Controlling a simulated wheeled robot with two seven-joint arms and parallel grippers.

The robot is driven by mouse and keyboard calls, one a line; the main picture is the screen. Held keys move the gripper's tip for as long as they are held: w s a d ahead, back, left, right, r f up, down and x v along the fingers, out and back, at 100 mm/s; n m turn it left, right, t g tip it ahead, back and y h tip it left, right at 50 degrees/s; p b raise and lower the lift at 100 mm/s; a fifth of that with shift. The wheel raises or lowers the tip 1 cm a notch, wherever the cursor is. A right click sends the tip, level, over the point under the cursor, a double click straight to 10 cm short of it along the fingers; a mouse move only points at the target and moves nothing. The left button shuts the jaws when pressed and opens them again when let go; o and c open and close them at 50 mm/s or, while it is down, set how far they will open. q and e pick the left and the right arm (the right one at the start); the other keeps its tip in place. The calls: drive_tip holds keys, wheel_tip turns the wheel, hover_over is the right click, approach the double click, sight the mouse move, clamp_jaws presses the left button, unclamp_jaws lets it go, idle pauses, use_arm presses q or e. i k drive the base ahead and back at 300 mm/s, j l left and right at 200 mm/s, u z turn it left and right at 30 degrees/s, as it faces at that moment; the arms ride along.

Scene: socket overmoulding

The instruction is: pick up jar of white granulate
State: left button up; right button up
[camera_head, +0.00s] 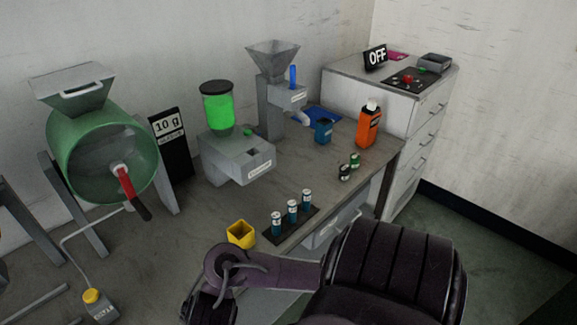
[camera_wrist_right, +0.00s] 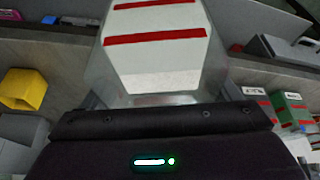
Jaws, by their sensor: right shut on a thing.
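The jar (camera_wrist_right: 156,50) is large in the right wrist view. It is a clear, faceted container with white inside or on its face, crossed by red bands. My right gripper (camera_wrist_right: 160,115) is shut on it, and the jar stands out directly beyond the dark gripper body. The fingertips themselves are hard to make out. In the head view my right arm reaches in along the bottom, in front of the bench. I cannot make out the jar there. My left gripper is not in view.
A yellow cup (camera_head: 241,234) and a dark tray (camera_head: 275,238) with small cylinders stand near the bench's front edge. An orange bottle (camera_head: 368,127), a grey machine (camera_head: 237,156) and a green drum (camera_head: 102,150) stand further back. A drawer cabinet (camera_head: 405,120) is at the right.

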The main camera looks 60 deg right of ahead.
sight(371, 103)
drive_tip(key=u, duration=1)
drive_tip(key=l+u, duration=0.15)
drive_tip(key=u, duration=0.3)
drive_tip(key=k+u, duration=0.15)
drive_tip(key=u, duration=0.3)
drive_tip(key=k+l+u, duration=0.1)
drive_tip(key=u, duration=0.3)
drive_tip(key=k+u, duration=0.15)
drive_tip(key=u, duration=0.3)
drive_tip(key=k+l+z, duration=0.1)
drive_tip(key=k, duration=0.8)
drive_tip(key=k+l, duration=0.15)
drive_tip(key=k, duration=0.8)
drive_tip(key=k+j+z, duration=0.15)
drive_tip(key=k+z, duration=0.2)
drive_tip(key=k, duration=0.25)
drive_tip(key=k+z, duration=0.35)
drive_tip(key=k, duration=0.3)
drive_tip(key=k+l+z, duration=0.25)
drive_tip(key=k+z, duration=0.15)
drive_tip(key=k, duration=0.2)
drive_tip(key=k+z, duration=0.45)
drive_tip(key=k+l+z, duration=0.1)
drive_tip(key=k+z, duration=0.15)
drive_tip(key=z, duration=0.2)
drive_tip(key=k+l+z, duration=0.25)
drive_tip(key=z, duration=0.25)
drive_tip(key=k, duration=0.1)
